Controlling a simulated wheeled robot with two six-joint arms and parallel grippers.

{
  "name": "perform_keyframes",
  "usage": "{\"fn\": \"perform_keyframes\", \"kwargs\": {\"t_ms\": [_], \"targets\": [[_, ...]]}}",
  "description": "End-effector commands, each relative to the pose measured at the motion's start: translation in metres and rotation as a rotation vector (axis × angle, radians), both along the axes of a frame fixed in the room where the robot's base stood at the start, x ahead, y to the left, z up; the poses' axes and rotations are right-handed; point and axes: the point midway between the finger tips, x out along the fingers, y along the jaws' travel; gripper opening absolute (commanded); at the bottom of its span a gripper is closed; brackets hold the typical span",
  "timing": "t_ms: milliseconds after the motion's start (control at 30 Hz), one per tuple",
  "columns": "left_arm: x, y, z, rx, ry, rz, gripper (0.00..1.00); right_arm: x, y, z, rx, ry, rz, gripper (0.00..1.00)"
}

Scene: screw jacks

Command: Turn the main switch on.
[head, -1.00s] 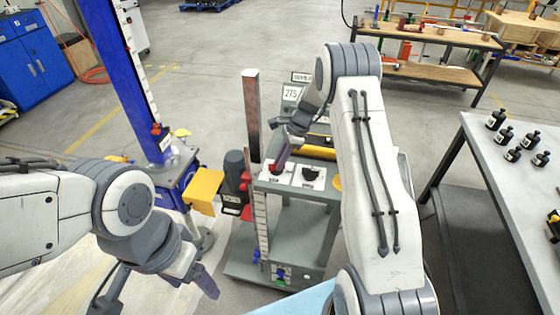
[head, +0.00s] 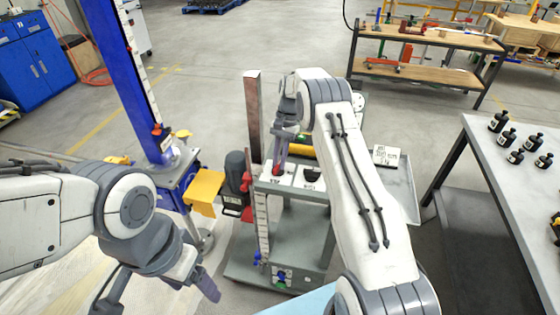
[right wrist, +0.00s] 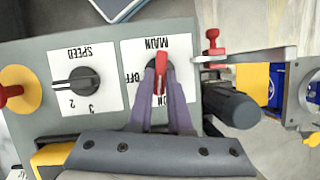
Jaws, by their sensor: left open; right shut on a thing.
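The main switch is a red knob (right wrist: 161,74) on a white plate (right wrist: 128,52) marked MAIN, OFF and ON, shown upside down in the right wrist view. My right gripper (right wrist: 160,86) is shut on this red knob, one finger on each side. The knob's handle lies about upright in that picture, its lower end by the partly hidden ON mark. In the head view the right gripper (head: 278,163) reaches down to the panel's left plate, with the knob mostly hidden. My left gripper (head: 208,290) hangs open and empty at the lower left.
A black SPEED knob (right wrist: 77,80) sits beside the main switch. A red-topped yellow button (right wrist: 10,92) lies beyond it. A post (head: 253,115) rises behind the panel. A yellow plate (head: 204,187) stands to the left. A grey table (head: 490,165) with black bottles is at right.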

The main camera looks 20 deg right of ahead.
Motion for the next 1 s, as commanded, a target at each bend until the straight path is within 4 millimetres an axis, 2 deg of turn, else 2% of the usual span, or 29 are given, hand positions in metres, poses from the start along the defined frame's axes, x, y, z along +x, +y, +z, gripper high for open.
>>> {"fn": "perform_keyframes", "kwargs": {"t_ms": [400, 967, 1000], "targets": [[0.0000, 0.0000, -0.0022, 0.000, 0.000, 0.000, 0.73, 0.0027, 0.0008, 0.0013, -0.004, -0.005, 0.187, 0.00], [0.0000, 0.0000, -0.0024, 0.000, 0.000, 0.000, 0.73, 0.0028, 0.0009, 0.0016, -0.003, -0.005, 0.212, 0.00], [0.0000, 0.0000, -0.0024, 0.000, 0.000, 0.000, 0.73, 0.0028, 0.0009, 0.0016, -0.003, -0.005, 0.212, 0.33]]}}
